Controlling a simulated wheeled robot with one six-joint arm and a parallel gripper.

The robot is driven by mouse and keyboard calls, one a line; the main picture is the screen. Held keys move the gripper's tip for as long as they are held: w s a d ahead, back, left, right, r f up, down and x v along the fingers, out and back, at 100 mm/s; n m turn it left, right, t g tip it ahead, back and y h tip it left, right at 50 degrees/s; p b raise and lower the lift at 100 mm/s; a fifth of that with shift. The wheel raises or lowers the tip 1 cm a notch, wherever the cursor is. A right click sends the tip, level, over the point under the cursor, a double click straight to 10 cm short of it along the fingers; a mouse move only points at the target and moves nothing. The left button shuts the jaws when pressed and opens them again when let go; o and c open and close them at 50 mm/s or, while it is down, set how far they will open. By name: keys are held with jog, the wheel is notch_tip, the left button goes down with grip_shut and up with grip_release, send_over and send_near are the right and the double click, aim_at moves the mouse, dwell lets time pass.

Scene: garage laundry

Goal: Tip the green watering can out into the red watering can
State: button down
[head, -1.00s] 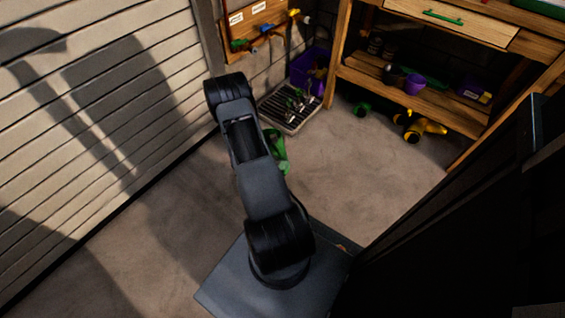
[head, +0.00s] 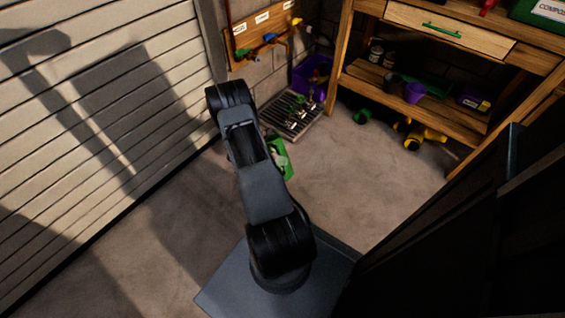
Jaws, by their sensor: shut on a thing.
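A green object (head: 283,160), which looks like the green watering can, shows just right of my arm in the head view. My arm hides most of it, with a pale patch visible on its near side. My gripper is hidden behind my own arm, so its jaws and their contact with the can do not show. A small red thing (head: 487,7) stands on the workbench top at the upper edge, cut off by the frame. I cannot tell whether it is the red watering can.
A wooden workbench (head: 455,60) with a lower shelf stands at the back right. A drain grate (head: 293,114) and purple crate (head: 313,75) are beyond my arm. Mid-floor is clear.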

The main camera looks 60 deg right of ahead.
aim_at(279, 152)
jog(key=shift+w+d+r+n+g+p, duration=0.2)
jog(key=shift+w+r, duration=0.2)
jog(key=shift+r, duration=0.3)
jog(key=shift+w+d+r+n+g+p, duration=0.1)
jog(key=shift+w+d+r+n+g, duration=0.2)
jog(key=shift+r, duration=0.35)
jog(key=shift+n+g, duration=0.4)
jog(key=shift+w+d+r, duration=0.25)
jog(key=shift+w+r, duration=0.4)
jog(key=shift+r, duration=0.1)
jog(key=shift+w+d+r, duration=0.2)
jog(key=shift+w+r, duration=0.45)
jog(key=shift+r, duration=0.1)
jog(key=shift+n+g, duration=0.5)
jog(key=shift+n, duration=0.1)
jog(key=shift+w+d+r, duration=0.35)
jog(key=shift+w+r, duration=0.35)
jog(key=shift+r, duration=0.15)
jog(key=shift+w+d+r, duration=0.35)
jog(key=shift+w+r, duration=0.3)
jog(key=shift+r, duration=0.2)
jog(key=shift+n+g, duration=0.5)
jog(key=shift+w+d+r+b, duration=0.15)
jog(key=shift+w+d+r, duration=0.25)
jog(key=shift+w+r, duration=0.4)
jog(key=shift+w+d+r+b, duration=0.15)
jog(key=shift+w+d+r, duration=0.25)
jog(key=shift+w+r, duration=0.3)
jog(key=shift+w, duration=0.15)
